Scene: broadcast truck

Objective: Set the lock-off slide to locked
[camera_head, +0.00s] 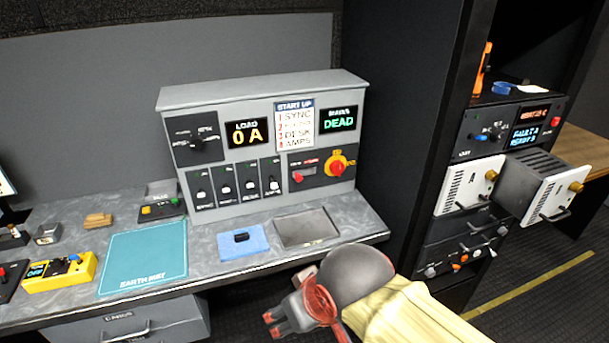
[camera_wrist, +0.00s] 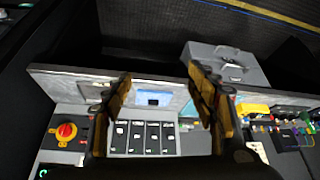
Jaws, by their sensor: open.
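The grey power panel (camera_head: 260,145) stands at the back of the bench. At its lower right is a yellow isolator with a red rotary knob (camera_head: 337,168). A small yellow piece shows at the isolator's top edge; I cannot tell whether it is the lock-off slide, or its position. The isolator also shows upside down at the left of the wrist view (camera_wrist: 66,131). My gripper (camera_head: 272,324) is in front of the bench's front edge, below and apart from the panel. Its two fingers are spread and empty in the wrist view (camera_wrist: 162,100).
A dark rack (camera_head: 415,150) with pulled-out white-fronted modules (camera_head: 545,190) stands to the right.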

